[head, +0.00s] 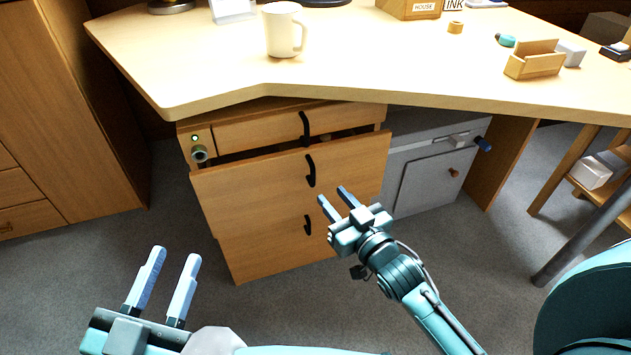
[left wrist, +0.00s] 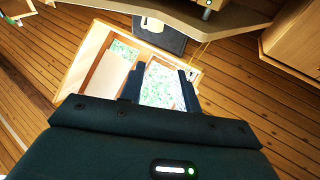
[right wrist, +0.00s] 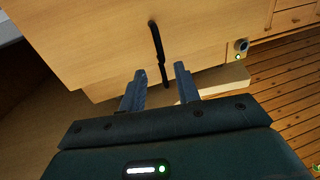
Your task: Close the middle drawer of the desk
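The middle drawer (head: 255,190) of the wooden desk pedestal stands pulled out, with a dark gap above its front. Its black curved handle (head: 310,170) is on the front panel. My right gripper (head: 331,193) is open and empty, just in front of the right part of that drawer front, below and right of the handle. In the right wrist view a black handle (right wrist: 158,50) lies beyond the spread fingers on a wooden front; whether the fingers touch the wood I cannot tell. My left gripper (head: 177,252) is open and empty, low at the left, apart from the desk.
The top drawer (head: 270,128) looks shut; a round metal lock or knob (head: 199,153) is beside it. A grey cabinet (head: 425,175) stands right of the pedestal. The desktop overhangs, holding a white mug (head: 284,30). Carpet (head: 90,240) at left is clear.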

